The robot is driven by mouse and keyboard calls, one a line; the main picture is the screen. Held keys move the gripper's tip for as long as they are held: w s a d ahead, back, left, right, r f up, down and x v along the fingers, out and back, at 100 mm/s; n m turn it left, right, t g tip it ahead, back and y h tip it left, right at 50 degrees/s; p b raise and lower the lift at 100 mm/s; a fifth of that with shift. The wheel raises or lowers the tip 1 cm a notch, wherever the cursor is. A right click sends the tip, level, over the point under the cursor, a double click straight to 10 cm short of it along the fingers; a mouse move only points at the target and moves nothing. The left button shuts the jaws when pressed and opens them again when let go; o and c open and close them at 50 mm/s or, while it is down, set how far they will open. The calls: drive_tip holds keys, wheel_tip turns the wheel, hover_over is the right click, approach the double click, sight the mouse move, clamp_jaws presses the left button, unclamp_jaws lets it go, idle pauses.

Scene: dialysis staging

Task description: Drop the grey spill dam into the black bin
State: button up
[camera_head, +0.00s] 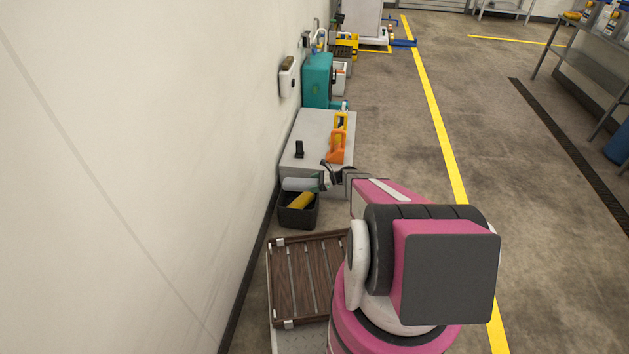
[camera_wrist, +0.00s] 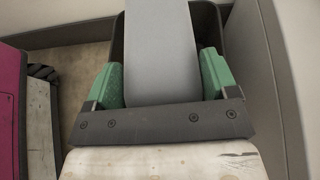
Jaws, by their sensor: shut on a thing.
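The grey spill dam (camera_wrist: 160,50) is a long grey piece between the green fingers of my gripper (camera_wrist: 162,80) in the wrist view. My gripper is shut on it. In the head view the spill dam (camera_head: 298,184) shows as a pale cylinder lying level, with my gripper (camera_head: 325,181) at its right end. The black bin (camera_head: 297,219) stands on the floor by the wall, directly below the spill dam in the picture. A yellow object (camera_head: 301,201) is in the bin. In the wrist view the dark bin (camera_wrist: 117,45) shows behind the spill dam, its inside mostly hidden.
A grey table (camera_head: 305,125) behind the bin holds an orange tool (camera_head: 337,147), a yellow item (camera_head: 341,125) and a small black item (camera_head: 299,149). A slatted brown crate (camera_head: 297,280) lies in front of the bin. The wall (camera_head: 150,150) is close on the left. Open floor (camera_head: 400,140) lies to the right.

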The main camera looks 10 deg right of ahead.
drive_tip(key=shift+f, duration=0.45)
drive_tip(key=o, duration=0.9)
drive_tip(key=shift+o, duration=0.2)
drive_tip(key=v, duration=1)
drive_tip(key=shift+d+r, duration=0.2)
drive_tip(key=shift+d, duration=0.15)
drive_tip(key=shift+s, duration=0.1)
